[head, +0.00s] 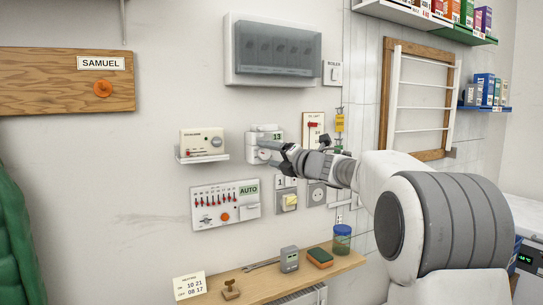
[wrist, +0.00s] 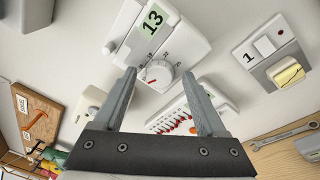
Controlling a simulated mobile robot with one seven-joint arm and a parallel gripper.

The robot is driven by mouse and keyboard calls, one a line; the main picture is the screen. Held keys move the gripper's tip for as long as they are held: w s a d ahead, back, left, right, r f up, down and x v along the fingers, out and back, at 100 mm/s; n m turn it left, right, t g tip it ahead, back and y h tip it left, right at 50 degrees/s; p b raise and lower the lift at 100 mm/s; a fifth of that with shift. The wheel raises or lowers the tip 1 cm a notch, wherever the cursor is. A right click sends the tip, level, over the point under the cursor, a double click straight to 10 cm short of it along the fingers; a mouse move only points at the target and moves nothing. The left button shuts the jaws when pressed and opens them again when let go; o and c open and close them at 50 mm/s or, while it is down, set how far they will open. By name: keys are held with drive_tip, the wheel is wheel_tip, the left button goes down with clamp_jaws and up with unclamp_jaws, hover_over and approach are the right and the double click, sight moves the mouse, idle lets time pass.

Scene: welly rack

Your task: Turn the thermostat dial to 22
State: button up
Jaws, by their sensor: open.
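The white thermostat (wrist: 183,42) is on the wall, with a green display reading 13 (wrist: 153,20). Whether the fingers touch the dial cannot be told.
A white box with a dial (head: 200,142) stands on a small ledge to the left. A grey covered box (head: 273,52) hangs above. A wooden shelf (head: 235,286) is below.

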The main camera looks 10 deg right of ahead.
clamp_jaws()
drive_tip(key=shift+m, duration=0.5)
drive_tip(key=m+t+p, duration=0.1)
drive_tip(key=m, duration=0.4)
drive_tip(key=shift+f+m, duration=0.15)
drive_tip(key=shift+m, duration=0.25)
drive_tip(key=m, duration=0.4)
drive_tip(key=shift+f+t+p, duration=0.1)
drive_tip(key=shift+t+p, duration=0.25)
drive_tip(key=shift+t, duration=0.05)
drive_tip(key=m+h, duration=0.1)
drive_tip(key=m, duration=0.3)
drive_tip(key=shift+s+a+t, duration=0.1)
drive_tip(key=shift+a+t, duration=0.05)
drive_tip(key=shift+t, duration=0.15)
drive_tip(key=m+h, duration=0.1)
drive_tip(key=m, duration=0.3)
drive_tip(key=m+p, duration=0.1)
drive_tip(key=m, duration=0.2)
drive_tip(key=shift+a+f+m+t+h, duration=0.1)
drive_tip(key=shift+m+t+h, duration=0.2)
drive_tip(key=shift+m+h, duration=0.1)
drive_tip(key=m+p, duration=0.1)
drive_tip(key=m, duration=0.2)
drive_tip(key=m+h+p, duration=0.1)
drive_tip(key=m, duration=0.3)
drive_tip(key=shift+s+a, duration=0.1)
drive_tip(key=shift+a, duration=0.1)
drive_tip(key=shift+m+h, duration=0.4)
